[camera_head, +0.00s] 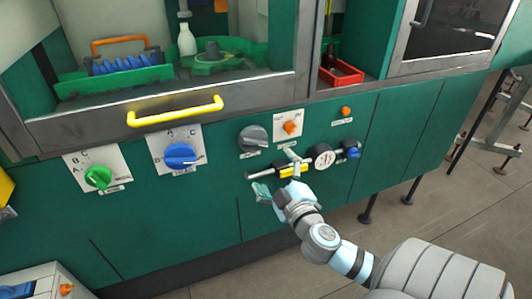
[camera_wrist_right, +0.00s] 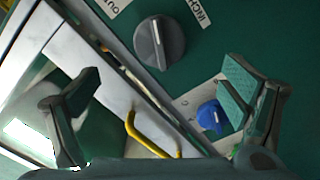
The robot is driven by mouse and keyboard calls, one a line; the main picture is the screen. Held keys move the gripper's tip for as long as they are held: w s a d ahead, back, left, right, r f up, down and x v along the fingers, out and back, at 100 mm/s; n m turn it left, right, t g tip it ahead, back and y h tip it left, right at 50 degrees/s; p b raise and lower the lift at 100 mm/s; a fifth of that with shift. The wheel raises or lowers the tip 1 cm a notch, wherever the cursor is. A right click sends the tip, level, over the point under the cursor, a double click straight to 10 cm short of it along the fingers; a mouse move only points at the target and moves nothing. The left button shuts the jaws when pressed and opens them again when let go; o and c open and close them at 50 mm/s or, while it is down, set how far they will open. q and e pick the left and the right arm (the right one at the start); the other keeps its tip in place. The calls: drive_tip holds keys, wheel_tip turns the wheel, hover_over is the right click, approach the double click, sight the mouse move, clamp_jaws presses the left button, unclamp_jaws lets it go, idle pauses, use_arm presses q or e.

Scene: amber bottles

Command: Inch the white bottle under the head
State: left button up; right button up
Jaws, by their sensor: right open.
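The white bottle (camera_head: 186,40) stands upright inside the machine's open bay, at the back beside a green round fixture (camera_head: 212,56). My right gripper (camera_head: 277,176) is outside the bay, in front of the green panel and below the grey knob (camera_head: 253,139). In the right wrist view its two fingers (camera_wrist_right: 160,85) are spread with nothing between them. The grey knob shows beyond them (camera_wrist_right: 160,43). My left gripper is not in view.
A yellow handle (camera_head: 176,111) crosses the bay's front. A rack with blue items (camera_head: 124,64) and a red bin (camera_head: 341,74) stand inside.

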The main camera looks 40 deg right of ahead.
sight(254, 140)
drive_tip(key=x, duration=1.4)
drive_tip(key=shift+w+d+b, duration=0.1)
drive_tip(key=shift+w+b, duration=0.15)
drive_tip(key=shift+b, duration=0.15)
drive_tip(key=shift+c, duration=0.2)
drive_tip(key=c, duration=1.1)
drive_tip(key=shift+m, duration=0.4)
drive_tip(key=o, duration=1.1)
drive_tip(key=shift+o, duration=0.2)
drive_tip(key=v, duration=1.2)
